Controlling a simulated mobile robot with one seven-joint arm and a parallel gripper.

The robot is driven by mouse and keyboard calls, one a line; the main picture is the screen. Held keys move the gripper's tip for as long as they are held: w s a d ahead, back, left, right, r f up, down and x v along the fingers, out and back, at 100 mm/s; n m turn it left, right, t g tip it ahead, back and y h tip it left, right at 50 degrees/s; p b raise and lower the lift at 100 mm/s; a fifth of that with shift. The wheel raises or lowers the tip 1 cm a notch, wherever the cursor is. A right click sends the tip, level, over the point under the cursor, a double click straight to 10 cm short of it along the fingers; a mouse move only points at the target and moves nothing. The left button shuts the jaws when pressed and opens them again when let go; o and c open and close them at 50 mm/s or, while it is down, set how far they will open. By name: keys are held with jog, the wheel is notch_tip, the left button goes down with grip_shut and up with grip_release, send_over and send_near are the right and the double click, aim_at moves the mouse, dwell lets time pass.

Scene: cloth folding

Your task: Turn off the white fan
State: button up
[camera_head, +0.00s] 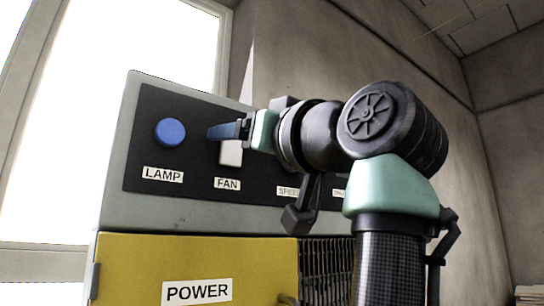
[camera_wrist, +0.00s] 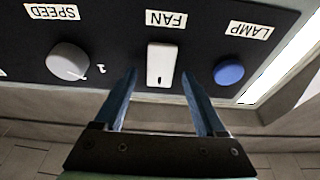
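The white fan itself is not in view. A white rocker switch labelled FAN (camera_head: 231,153) is on the black control panel (camera_head: 190,196). The switch also shows in the wrist view (camera_wrist: 162,65), upside down, between and just ahead of my fingertips. My gripper (camera_wrist: 159,75) is open and empty, with its blue fingers on either side of the switch. In the head view my gripper (camera_head: 222,132) is at the upper part of the switch and partly covers it. I cannot tell whether the fingers touch the panel.
A blue round LAMP button (camera_head: 170,132) is left of the switch; it also shows in the wrist view (camera_wrist: 228,73). A grey SPEED knob (camera_wrist: 68,61) is on the switch's other side. A yellow POWER door (camera_head: 140,268) is below the panel. A bright window (camera_head: 110,45) is behind.

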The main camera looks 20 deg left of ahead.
jog(key=b+v, duration=0.7)
jog(key=v, duration=0.6)
dwell(0.4)
